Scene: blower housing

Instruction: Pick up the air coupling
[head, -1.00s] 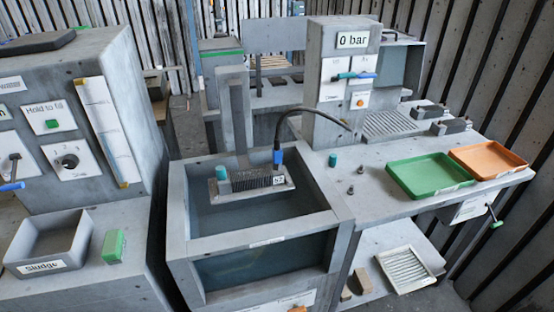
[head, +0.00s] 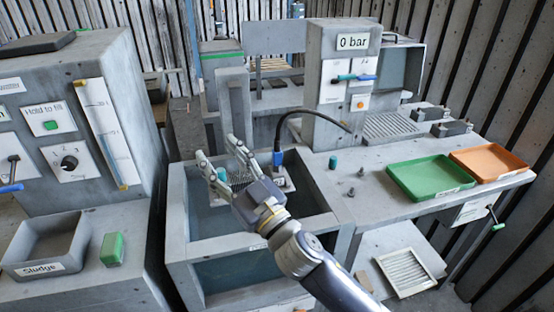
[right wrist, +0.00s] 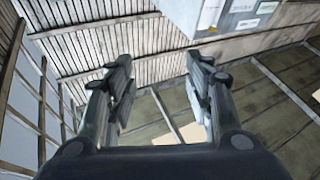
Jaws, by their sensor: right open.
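The blue air coupling (head: 278,158) sits at the end of a black hose (head: 292,118), at the right end of the finned part on the tank. My right gripper (head: 218,150) is open and empty above the tank (head: 180,245). Its fingers point up and away, to the left of the coupling and apart from it. The gripper and wrist hide much of the finned part (head: 238,176). A teal cap (head: 222,173) shows at its left end. The right wrist view shows both open fingers (right wrist: 160,85) with nothing between them, and no coupling. My left gripper is not in view.
The column with the "0 bar" sign (head: 345,85) stands behind the tank. A teal plug (head: 333,162) and small dark fittings stand on the bench to the right, near a green tray (head: 430,188) and an orange tray (head: 487,175). A sludge bin (head: 45,268) is at left.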

